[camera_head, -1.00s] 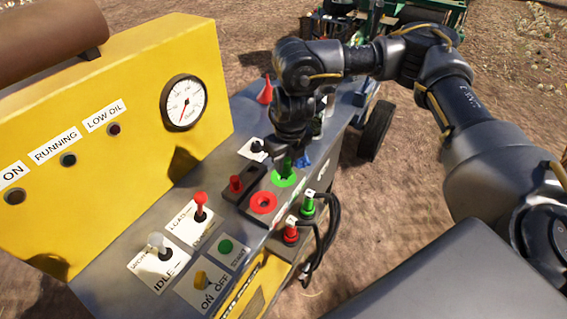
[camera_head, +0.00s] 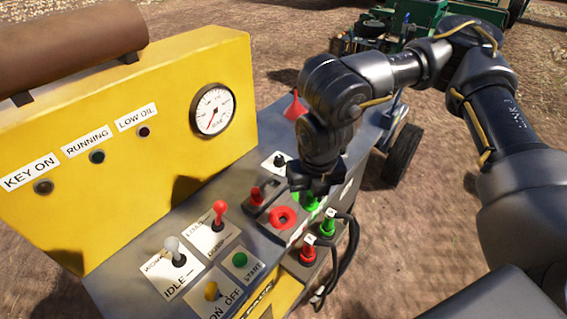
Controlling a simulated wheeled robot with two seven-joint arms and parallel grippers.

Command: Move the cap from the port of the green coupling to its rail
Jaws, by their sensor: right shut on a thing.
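The green coupling (camera_head: 311,204) is on the sloped panel, and part of its ring shows beneath my right gripper (camera_head: 309,188). My right arm comes in from the right and the gripper points down over the green port, shut. The green cap is hidden by the gripper's fingers, so I cannot tell whether it sits in the port or just above it. The green coupling's rail is also hidden behind the gripper and wrist. My left gripper is not in view.
The red coupling (camera_head: 283,218) is close by, with a red cap (camera_head: 255,194) beside it. Red (camera_head: 308,248) and green (camera_head: 327,225) hose plugs stand at the panel's front edge. Switches, a gauge (camera_head: 212,110) and a red cone (camera_head: 295,109) surround the work area.

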